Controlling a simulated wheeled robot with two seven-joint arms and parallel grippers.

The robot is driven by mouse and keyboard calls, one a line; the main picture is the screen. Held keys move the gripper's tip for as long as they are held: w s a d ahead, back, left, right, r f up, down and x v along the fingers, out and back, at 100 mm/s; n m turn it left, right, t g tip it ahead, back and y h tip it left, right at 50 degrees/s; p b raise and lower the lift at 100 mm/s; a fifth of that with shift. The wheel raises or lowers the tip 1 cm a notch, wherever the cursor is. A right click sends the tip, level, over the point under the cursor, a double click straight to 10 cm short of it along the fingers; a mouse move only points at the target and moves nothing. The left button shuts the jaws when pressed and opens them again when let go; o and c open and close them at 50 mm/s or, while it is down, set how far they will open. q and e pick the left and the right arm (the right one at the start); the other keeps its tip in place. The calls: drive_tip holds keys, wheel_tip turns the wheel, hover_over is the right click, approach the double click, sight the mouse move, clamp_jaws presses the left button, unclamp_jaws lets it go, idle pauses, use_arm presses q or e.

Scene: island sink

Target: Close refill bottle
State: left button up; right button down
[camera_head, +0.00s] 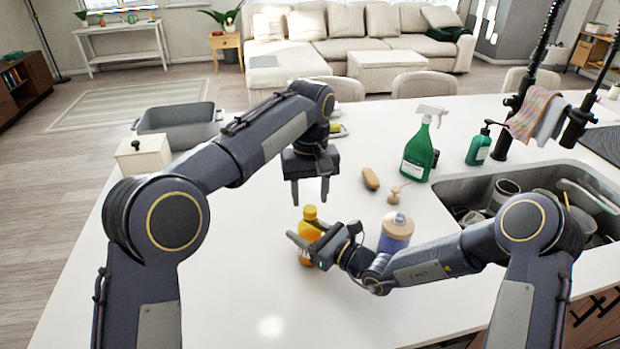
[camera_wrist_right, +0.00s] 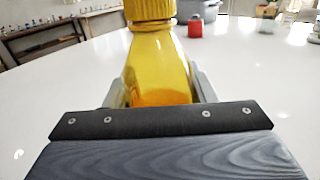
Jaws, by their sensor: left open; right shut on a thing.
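A yellow-orange bottle (camera_head: 308,231) stands upright on the white island counter. My right gripper (camera_head: 306,247) is shut around its body from the right. In the right wrist view the bottle (camera_wrist_right: 158,65) is between the fingers, with a ribbed yellow top (camera_wrist_right: 150,10) cut off by the upper edge. I cannot tell whether this top is a fully seated cap. My left gripper (camera_head: 310,196) is open and empty, fingers pointing down, just above the bottle top in the head view.
A bottle with a purple-grey body (camera_head: 395,233) stands right of the held bottle. Behind are a green spray bottle (camera_head: 418,150), a sponge (camera_head: 370,179) and a wooden brush (camera_head: 394,193). The sink (camera_head: 448,190) lies right. The counter's left front is clear.

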sight(310, 208)
use_arm(q)
drive_tip(key=shift+f, duration=1.55)
clamp_jaws()
drive_tip(key=m, duration=0.3)
drive_tip(key=shift+m, duration=0.3)
drive_tip(key=m, duration=0.4)
drive_tip(key=shift+m, duration=0.3)
drive_tip(key=shift+o, duration=0.7)
unclamp_jaws()
wheel_tip(310, 208, up, 12)
